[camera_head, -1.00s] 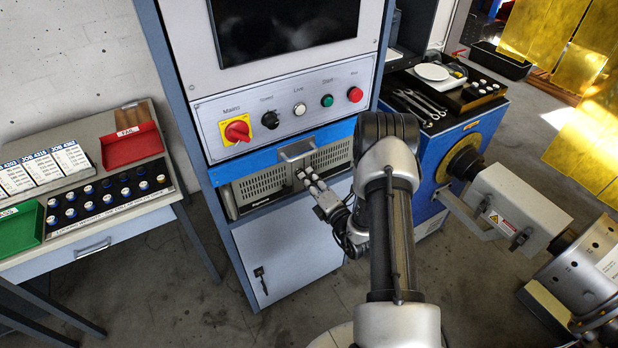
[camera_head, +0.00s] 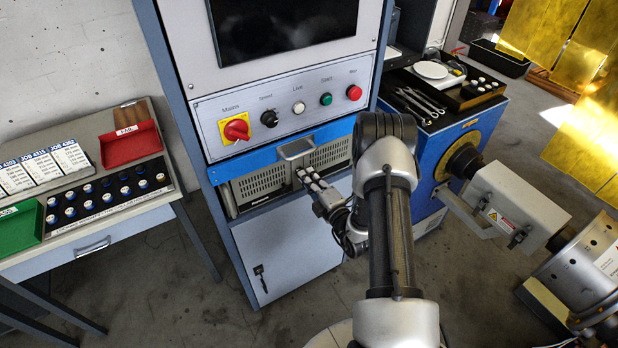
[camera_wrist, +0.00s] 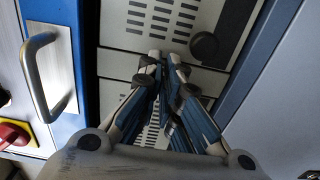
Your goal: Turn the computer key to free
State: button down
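The computer (camera_head: 262,184) is a light unit with vented grilles, set in the cabinet below a blue drawer front. Its grille panel (camera_wrist: 150,22) fills the upper middle of the wrist view. A round black knob-like part (camera_wrist: 204,46) sits on that panel, right of my fingertips; I cannot tell whether it is the key. My gripper (camera_head: 308,178) is in front of the computer's right half, below the drawer handle. In the wrist view its fingertips (camera_wrist: 165,60) are close together with a narrow gap. I see no key between them, but the contact area is partly hidden.
A metal handle (camera_head: 297,149) on the blue drawer front stands out just above my gripper. Above it are a red mains switch (camera_head: 236,129) and several buttons. The cabinet's lower door (camera_head: 285,250) is below. A blue machine (camera_head: 470,135) stands at right.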

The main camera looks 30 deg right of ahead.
jog(key=c, duration=1.8)
grip_release()
jog(key=s, duration=1.2)
jog(key=shift+d, duration=0.2)
